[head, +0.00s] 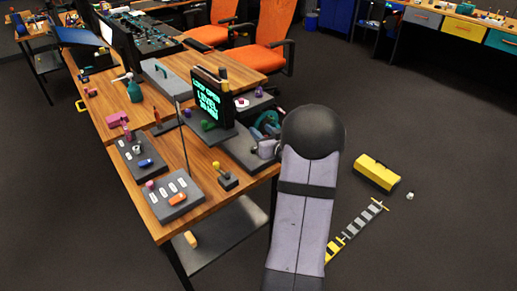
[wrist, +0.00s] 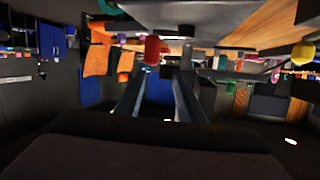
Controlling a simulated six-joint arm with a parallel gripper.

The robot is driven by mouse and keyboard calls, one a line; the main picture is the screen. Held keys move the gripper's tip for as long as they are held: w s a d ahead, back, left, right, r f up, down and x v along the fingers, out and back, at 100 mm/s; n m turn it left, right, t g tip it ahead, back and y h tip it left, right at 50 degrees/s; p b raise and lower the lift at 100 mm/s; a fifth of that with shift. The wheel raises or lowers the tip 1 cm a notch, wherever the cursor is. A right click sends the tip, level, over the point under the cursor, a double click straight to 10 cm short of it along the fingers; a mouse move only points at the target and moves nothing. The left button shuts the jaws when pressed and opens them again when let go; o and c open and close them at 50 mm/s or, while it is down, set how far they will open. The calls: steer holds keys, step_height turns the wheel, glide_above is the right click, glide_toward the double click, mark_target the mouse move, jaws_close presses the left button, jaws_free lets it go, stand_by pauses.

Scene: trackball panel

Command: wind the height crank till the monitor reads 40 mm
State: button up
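The monitor (head: 208,100) stands on the wooden desk in the head view, with green text. One line looks like "LEVEL"; the number below is too blurred to read surely. A teal wheel-like part (head: 267,121) sits at the desk's right edge, partly behind my arm; I cannot tell whether it is the height crank. My gripper is mostly hidden behind my arm in the head view. In the wrist view, which looks upside down, my gripper (wrist: 158,72) has its two fingers apart. A red knob (wrist: 152,50) shows beyond the gap, apparently not gripped.
Panels with small controls (head: 174,200) lie on the desk's near left part. A yellow-topped joystick (head: 224,177) stands in front of the monitor. A yellow toolbox (head: 377,173) is on the floor at right. Orange chairs (head: 262,55) stand behind. Floor at right is mostly clear.

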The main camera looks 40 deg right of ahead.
steer(key=f+n+t+y+b, duration=0.1)
steer(key=s+d+f+n+t+b, duration=0.1)
steer(key=b, duration=0.1)
steer(key=s+d+f+t+y+b, duration=0.1)
steer(key=f+b, duration=0.1)
steer(key=shift+n+y, duration=0.3)
steer(key=shift+n, duration=0.1)
steer(key=shift+s+a+f+n+y+b, duration=0.1)
steer(key=shift+s+f+n+y+b, duration=0.15)
steer(key=shift+s+n+y+b, duration=0.3)
steer(key=shift+s+a+t+y, duration=0.1)
steer(key=shift+t+y, duration=0.2)
steer(key=shift+y, duration=0.15)
steer(key=shift+w, duration=3.7)
steer(key=shift+c, duration=0.5)
jaws_close()
